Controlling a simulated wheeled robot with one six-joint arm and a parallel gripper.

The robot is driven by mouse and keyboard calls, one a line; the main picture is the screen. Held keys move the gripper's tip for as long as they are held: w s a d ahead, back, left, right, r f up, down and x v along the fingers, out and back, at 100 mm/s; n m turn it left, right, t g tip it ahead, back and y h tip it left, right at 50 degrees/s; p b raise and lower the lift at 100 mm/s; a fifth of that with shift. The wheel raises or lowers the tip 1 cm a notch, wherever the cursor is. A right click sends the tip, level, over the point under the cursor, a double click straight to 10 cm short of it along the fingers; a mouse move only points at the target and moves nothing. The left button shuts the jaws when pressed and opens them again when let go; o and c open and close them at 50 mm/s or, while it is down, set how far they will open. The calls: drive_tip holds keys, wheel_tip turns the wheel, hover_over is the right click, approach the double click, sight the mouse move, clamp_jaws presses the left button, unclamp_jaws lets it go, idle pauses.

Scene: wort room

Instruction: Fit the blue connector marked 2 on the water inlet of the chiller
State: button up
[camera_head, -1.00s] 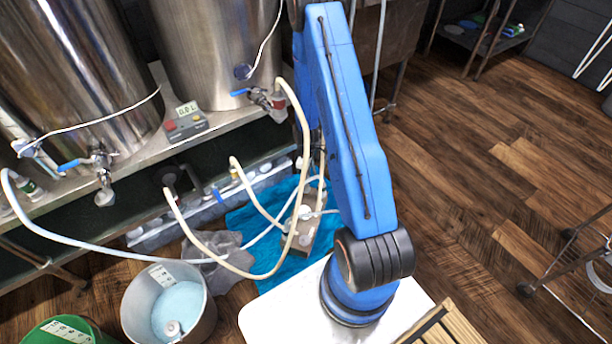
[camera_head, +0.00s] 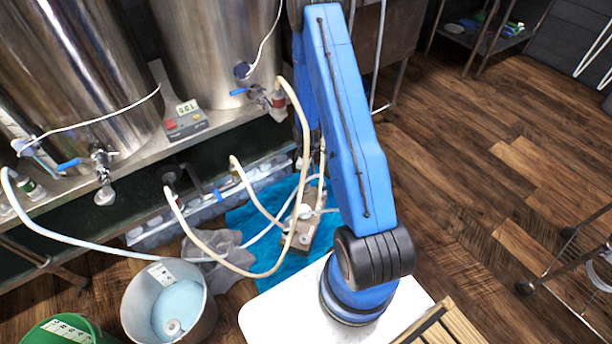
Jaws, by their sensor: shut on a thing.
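A small block-shaped unit (camera_head: 304,232) with hoses on it stands on the blue cloth, partly behind my arm. It looks like the chiller, but I cannot make out its water inlet. A small blue piece (camera_head: 218,194) shows by the low shelf under the kettles. It is too small to read a mark, so I cannot tell if it is connector 2. My blue arm rises from the white base and bends down behind itself. My gripper is hidden behind the arm, and what it holds does not show.
Cream hoses (camera_head: 235,262) loop in front of the unit. A steel bucket (camera_head: 203,318) with pale blue liquid and a green bucket (camera_head: 38,336) stand at lower left. Steel kettles (camera_head: 215,50) stand on a bench.

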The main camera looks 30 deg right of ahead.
drive_tip(key=shift+f, duration=0.8)
drive_tip(key=o, duration=1.2)
wheel_tip(320, 180, up, 17)
drive_tip(key=shift+r, duration=0.2)
drive_tip(key=shift+s, duration=0.1)
